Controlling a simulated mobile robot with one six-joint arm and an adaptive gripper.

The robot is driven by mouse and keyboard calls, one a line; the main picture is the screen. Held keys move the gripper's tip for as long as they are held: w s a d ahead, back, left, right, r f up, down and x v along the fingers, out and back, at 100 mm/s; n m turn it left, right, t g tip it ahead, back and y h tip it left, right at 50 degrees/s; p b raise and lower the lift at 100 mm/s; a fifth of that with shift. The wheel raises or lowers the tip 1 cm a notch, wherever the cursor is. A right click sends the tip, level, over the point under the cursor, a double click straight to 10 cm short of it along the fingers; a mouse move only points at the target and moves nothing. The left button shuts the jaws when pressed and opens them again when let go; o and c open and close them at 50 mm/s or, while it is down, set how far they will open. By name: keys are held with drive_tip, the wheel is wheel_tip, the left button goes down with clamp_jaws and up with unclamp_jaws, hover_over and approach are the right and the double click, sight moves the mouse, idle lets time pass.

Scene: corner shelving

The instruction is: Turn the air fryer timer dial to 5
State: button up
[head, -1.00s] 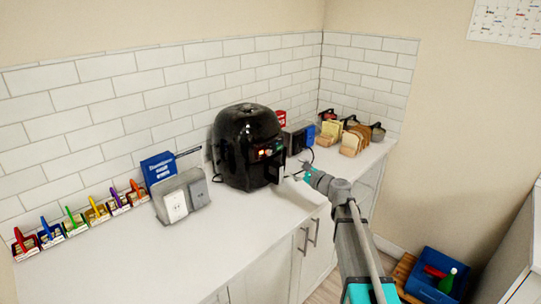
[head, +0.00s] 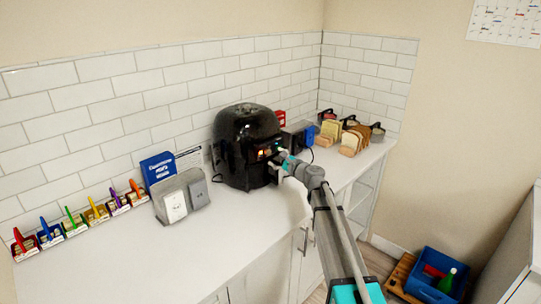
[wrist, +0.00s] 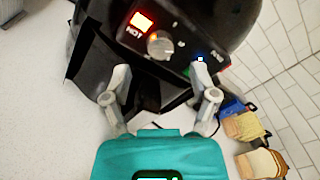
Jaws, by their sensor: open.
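The black air fryer (head: 245,140) stands on the counter against the tiled wall. In the wrist view its front panel (wrist: 180,38) carries a round silver timer dial (wrist: 160,45), a lit red HOT sign (wrist: 140,20) to the dial's left, and a small blue light to its right. The dial's numbers are too small to read. My gripper (wrist: 160,77) is open, with one finger below left of the dial and the other below right. The fingertips appear close to the panel, and nothing is between them. In the head view my gripper (head: 286,160) covers part of the fryer's front.
Bread slices (head: 350,142) and dark pots (head: 377,131) stand to the fryer's right. A grey holder with cards (head: 182,196) and a row of coloured-handled items stand to its left. The front counter is clear. A blue crate (head: 436,275) is on the floor.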

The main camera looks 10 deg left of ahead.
sight(269, 153)
drive_tip(key=shift+x, duration=1.8)
clamp_jaws()
